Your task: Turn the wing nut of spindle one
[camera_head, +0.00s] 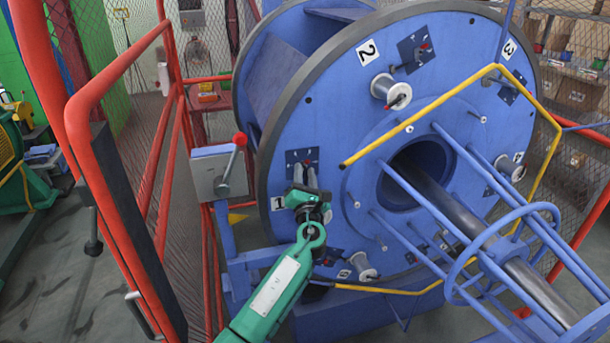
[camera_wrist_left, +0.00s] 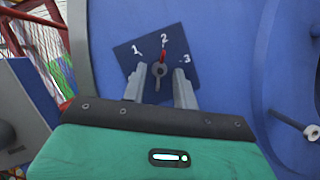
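The label 1 (camera_head: 277,203) marks spindle one on the big blue disc (camera_head: 350,130). Beside it is a dark blue plate (camera_head: 291,157), partly hidden by my left gripper (camera_head: 305,178). In the left wrist view the plate (camera_wrist_left: 180,52) carries the numbers 1, 2 and 3. A small grey wing nut (camera_wrist_left: 158,71) sits at its middle, with a red pointer (camera_wrist_left: 163,56) towards 2. My left gripper (camera_wrist_left: 160,92) is open and empty. Its fingers stand apart below and to either side of the wing nut; contact cannot be told. My right gripper is not in view.
A grey box with a red-knobbed lever (camera_head: 229,165) stands left of the disc. Red railings (camera_head: 120,200) stand further left. A yellow bent bar (camera_head: 420,115) and blue cage bars (camera_head: 470,240) around a grey shaft (camera_head: 535,290) stick out in front of the disc.

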